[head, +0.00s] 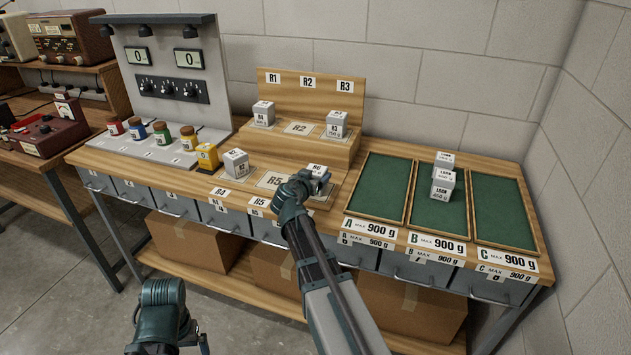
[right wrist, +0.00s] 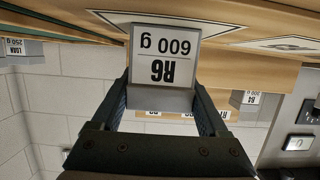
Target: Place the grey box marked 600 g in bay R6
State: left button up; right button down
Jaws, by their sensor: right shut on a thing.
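The grey box with a white label reading R6 and 600 g (right wrist: 165,62) is between the fingers of my right gripper (right wrist: 165,105), upside down in the right wrist view. In the head view the box (head: 317,171) shows just beyond my right gripper (head: 308,180), over the right end of the lower step. My gripper and arm hide most of bay R6 there, beside the R5 bay (head: 272,181). I cannot tell whether the box touches the surface. My left gripper (head: 165,318) is low at the left, away from the bench; its fingers do not show clearly.
Grey boxes stand on the upper step at left (head: 263,113) and right (head: 336,124), and one on the lower step's left (head: 235,163). Green trays (head: 380,187) fill the right; the middle one holds two LOAN boxes (head: 443,183).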

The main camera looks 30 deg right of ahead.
jog(key=shift+r, duration=0.1)
jog(key=shift+f, duration=0.25)
grip_release()
jog(key=shift+r, duration=0.25)
jog(key=shift+s+a+r, duration=0.15)
jog(key=shift+s+a, duration=0.1)
jog(key=p+v, duration=0.3)
jog(key=v, duration=0.8)
jog(key=shift+s+a+p, duration=0.1)
jog(key=shift+a+p, duration=0.1)
jog(key=shift+p, duration=0.2)
jog(key=shift+d, duration=0.1)
